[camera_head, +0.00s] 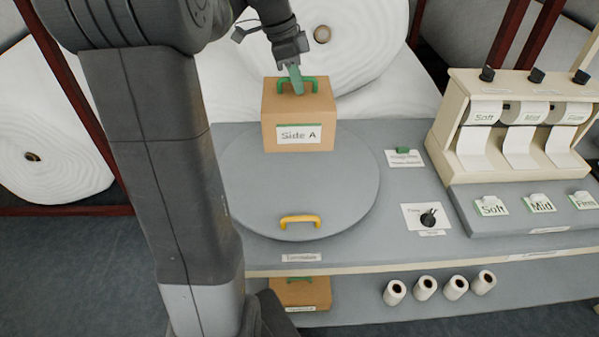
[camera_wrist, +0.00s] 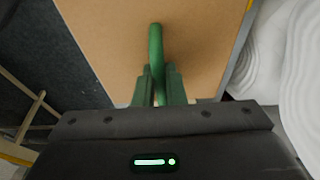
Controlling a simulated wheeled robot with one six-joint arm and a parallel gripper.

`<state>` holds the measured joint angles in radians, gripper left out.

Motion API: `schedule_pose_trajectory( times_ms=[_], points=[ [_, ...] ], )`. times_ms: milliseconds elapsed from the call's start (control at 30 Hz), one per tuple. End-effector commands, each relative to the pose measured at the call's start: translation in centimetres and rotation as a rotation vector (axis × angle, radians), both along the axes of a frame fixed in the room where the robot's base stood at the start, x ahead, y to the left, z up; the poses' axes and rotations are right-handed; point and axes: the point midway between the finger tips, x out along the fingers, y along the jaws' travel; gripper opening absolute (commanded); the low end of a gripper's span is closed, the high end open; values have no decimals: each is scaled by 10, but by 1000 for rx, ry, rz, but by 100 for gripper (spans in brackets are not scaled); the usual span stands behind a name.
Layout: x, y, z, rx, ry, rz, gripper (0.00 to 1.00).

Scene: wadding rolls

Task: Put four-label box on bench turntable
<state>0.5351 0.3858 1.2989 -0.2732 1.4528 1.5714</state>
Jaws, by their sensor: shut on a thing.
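The four-label box (camera_head: 285,115) is a brown carton with a green top handle and a white "Side A" label facing the head camera. My gripper (camera_head: 295,83) is shut on the box's green handle. In the wrist view the green fingers of my gripper (camera_wrist: 160,88) close around the handle, above the brown box top (camera_wrist: 100,40). The bench turntable (camera_head: 330,195) is a round grey disc with a yellow handle (camera_head: 300,221) at its front. The box overlaps the turntable's back part in the head view. I cannot tell whether its base touches the disc.
Two small cards, one with a black knob (camera_head: 428,217), lie right of the turntable. A dispenser (camera_head: 515,125) with Soft, Mid and Firm rolls stands at the right. Another brown box (camera_head: 303,292) and several small rolls (camera_head: 425,288) sit on the lower shelf. Large white rolls (camera_head: 370,40) stand behind.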

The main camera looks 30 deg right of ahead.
Motion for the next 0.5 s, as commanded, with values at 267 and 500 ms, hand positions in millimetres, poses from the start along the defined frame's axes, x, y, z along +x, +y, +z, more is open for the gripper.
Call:
schedule_pose_trajectory(
  times_ms=[267,500],
  points=[
    [0,0,-24,-1,0,0,0],
    [0,0,-60,1,4,1,0]
  ],
)
